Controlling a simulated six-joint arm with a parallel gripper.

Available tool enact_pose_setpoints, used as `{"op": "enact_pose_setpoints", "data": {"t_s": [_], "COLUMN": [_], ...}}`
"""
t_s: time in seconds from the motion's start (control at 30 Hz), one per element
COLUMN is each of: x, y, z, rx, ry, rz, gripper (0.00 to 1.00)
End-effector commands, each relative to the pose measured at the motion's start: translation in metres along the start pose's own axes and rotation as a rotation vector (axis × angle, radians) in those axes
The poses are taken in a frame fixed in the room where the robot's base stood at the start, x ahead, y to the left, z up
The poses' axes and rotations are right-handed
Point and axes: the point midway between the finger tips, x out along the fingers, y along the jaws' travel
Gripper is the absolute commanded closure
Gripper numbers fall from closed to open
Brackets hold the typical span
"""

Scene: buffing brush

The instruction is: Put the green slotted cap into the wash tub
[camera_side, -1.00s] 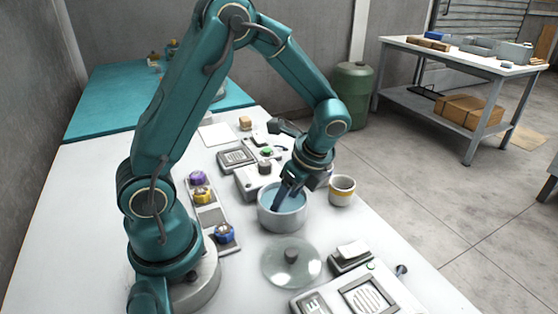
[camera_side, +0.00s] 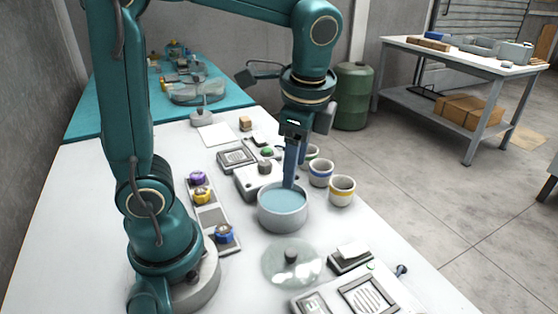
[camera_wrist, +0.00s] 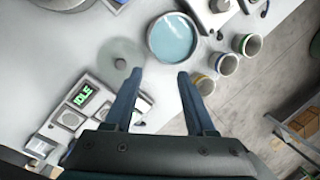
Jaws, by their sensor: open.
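The wash tub (camera_side: 283,222) is a round grey pot of blue water on the white table, with its lid off. It also shows in the wrist view (camera_wrist: 150,50), where I see nothing distinct in the water. My gripper (camera_side: 290,184) points down over the tub's far rim in the side view. In the wrist view my gripper (camera_wrist: 160,73) is open, with nothing between its fingers.
A glass lid (camera_side: 291,264) lies in front of the tub. Left is a rack (camera_side: 211,217) with purple, yellow and blue caps. Cups with yellow (camera_side: 342,190), blue (camera_side: 320,173) and green (camera_side: 311,153) bands stand right.

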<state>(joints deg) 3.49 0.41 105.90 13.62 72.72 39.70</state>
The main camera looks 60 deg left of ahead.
Motion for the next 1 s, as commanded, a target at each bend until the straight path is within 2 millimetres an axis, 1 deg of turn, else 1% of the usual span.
{"op": "enact_pose_setpoints", "data": {"t_s": [0.03, 0.1, 0.3, 0.4, 0.5, 0.67, 1.0], "x": [-0.006, -0.011, -0.018, -0.017, -0.016, -0.015, -0.015], "y": [0.008, 0.019, 0.047, 0.058, 0.064, 0.068, 0.068], "z": [0.005, 0.008, 0.015, 0.017, 0.017, 0.017, 0.017], "rx": [-0.090, -0.216, -0.564, -0.700, -0.794, -0.860, -0.862], "ry": [0.057, 0.132, 0.341, 0.424, 0.481, 0.519, 0.518], "rz": [-0.016, -0.026, -0.023, -0.008, 0.008, 0.022, 0.023], "gripper": [0.44, 0.44, 0.44, 0.44, 0.44, 0.44, 0.44]}}
